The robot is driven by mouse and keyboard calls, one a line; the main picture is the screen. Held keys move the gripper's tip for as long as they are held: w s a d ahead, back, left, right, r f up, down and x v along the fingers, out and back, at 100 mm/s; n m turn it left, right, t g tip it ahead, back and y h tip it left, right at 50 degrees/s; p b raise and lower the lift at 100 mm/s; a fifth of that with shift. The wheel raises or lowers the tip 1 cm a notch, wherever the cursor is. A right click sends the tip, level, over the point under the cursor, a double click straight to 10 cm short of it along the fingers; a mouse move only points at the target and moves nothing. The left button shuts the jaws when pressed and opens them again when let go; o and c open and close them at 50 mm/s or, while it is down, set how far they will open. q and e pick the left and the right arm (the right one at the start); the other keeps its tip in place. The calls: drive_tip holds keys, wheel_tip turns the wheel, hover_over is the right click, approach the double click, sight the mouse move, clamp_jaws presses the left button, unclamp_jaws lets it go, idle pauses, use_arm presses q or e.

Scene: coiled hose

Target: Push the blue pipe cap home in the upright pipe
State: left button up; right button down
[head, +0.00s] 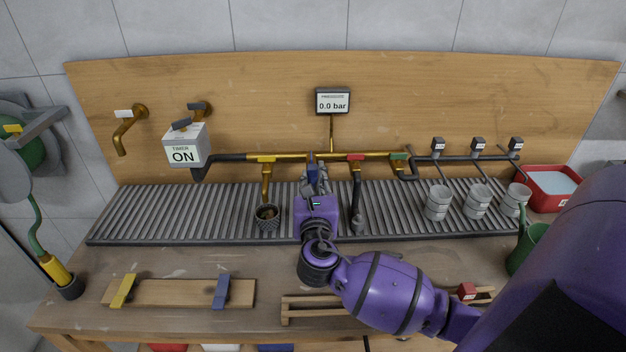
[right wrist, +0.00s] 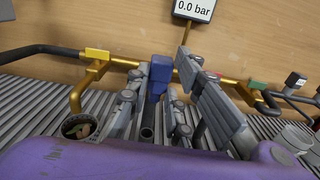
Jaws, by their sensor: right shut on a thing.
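The blue pipe cap (head: 312,172) is at the middle of the brass pipe run, among the fingers of my right gripper (head: 315,182). A dark round pipe end (right wrist: 147,134) shows below the blue piece, between the fingers. The fingers hide most of the upright pipe, so I cannot tell how deep the cap sits. My left gripper is not in view.
A gauge (head: 332,101) reading 0.0 bar is above. Yellow-tagged (head: 266,182) and red-tagged (head: 356,190) pipes hang either side of my gripper. A dark basket (head: 268,218) stands left on the ribbed tray (head: 150,222); several grey cups (head: 438,203) stand right.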

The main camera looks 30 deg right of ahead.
drive_tip(key=shift+r+p, duration=0.25)
drive_tip(key=shift+p, duration=0.05)
wheel_tip(320, 180, down, 6)
drive_tip(key=b, duration=0.2)
idle(0.5)
drive_tip(key=shift+f, duration=0.9)
idle(0.5)
drive_tip(key=shift+f, duration=0.3)
